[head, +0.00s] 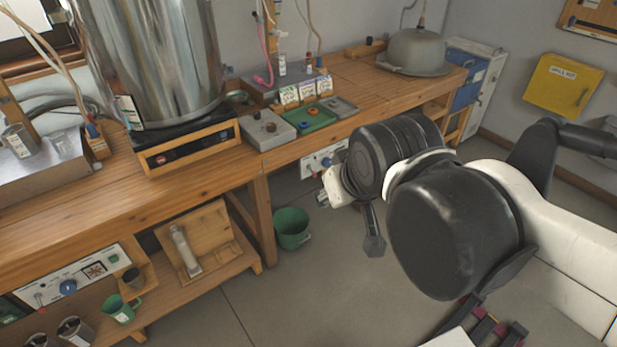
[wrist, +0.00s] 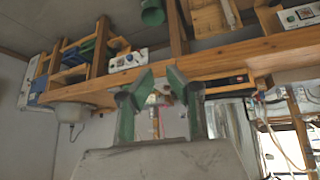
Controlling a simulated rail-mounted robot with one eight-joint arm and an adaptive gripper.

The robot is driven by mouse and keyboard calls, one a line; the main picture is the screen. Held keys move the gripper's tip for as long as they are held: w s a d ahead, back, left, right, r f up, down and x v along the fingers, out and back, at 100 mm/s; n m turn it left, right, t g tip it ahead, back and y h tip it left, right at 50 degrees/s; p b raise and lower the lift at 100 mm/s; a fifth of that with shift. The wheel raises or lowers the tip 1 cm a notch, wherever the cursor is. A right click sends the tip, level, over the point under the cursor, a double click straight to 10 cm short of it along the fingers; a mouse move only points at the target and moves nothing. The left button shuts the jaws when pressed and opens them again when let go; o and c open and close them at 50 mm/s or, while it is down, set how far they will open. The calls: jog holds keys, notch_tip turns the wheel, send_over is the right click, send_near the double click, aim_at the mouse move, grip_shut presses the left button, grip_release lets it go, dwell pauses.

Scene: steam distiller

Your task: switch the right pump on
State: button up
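A white control panel (head: 322,160) with a blue knob and a small red part sits under the bench at the right, partly hidden behind my arm. It looks like the right pump. It also shows upside down in the wrist view (wrist: 128,61). A similar panel with a blue knob (head: 78,277), apparently the left pump, is on the lower shelf at the left. My gripper (wrist: 160,84) has its two green-grey fingers apart with nothing between them. It points toward the bench and is apart from both panels. The switch positions are too small to tell.
The wooden bench edge (head: 120,213) runs above the pumps. A steel vessel (head: 155,60) stands on the bench. A green bucket (head: 292,228) is on the floor left of the right panel. The floor in front is clear. A yellow box (head: 562,86) hangs on the right wall.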

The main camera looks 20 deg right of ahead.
jog(key=w+d+f+n+h+b, duration=0.1)
jog(key=w, duration=0.4)
jog(key=w+d+f+h+b, duration=0.1)
jog(key=w+d, duration=0.1)
jog(key=w, duration=0.4)
jog(key=w+d+f+n+h+b, duration=0.1)
jog(key=w+d+b, duration=0.1)
jog(key=w, duration=0.3)
jog(key=shift+w+f+n+h, duration=0.1)
jog(key=shift+w+n+h, duration=0.1)
jog(key=shift+n+h, duration=0.15)
grip_shut()
jog(key=w+d+f+n+t+h+b, duration=0.15)
jog(key=w+f+n+h+b, duration=0.4)
jog(key=w+f, duration=1.7)
jog(key=w+f+h+b, duration=0.2)
jog(key=f, duration=0.5)
jog(key=w+a+f+t+h+b, duration=0.1)
jog(key=w+f+h+b, duration=0.1)
jog(key=f, duration=0.6)
jog(key=shift+w+a+n+h+b, duration=0.2)
jog(key=shift+w+n+h+b, duration=0.1)
jog(key=shift+w+b, duration=0.25)
jog(key=shift+w+f, duration=0.1)
jog(key=b+x, duration=0.2)
jog(key=x, duration=0.8)
jog(key=shift+b, duration=0.4)
jog(key=shift+a, duration=0.1)
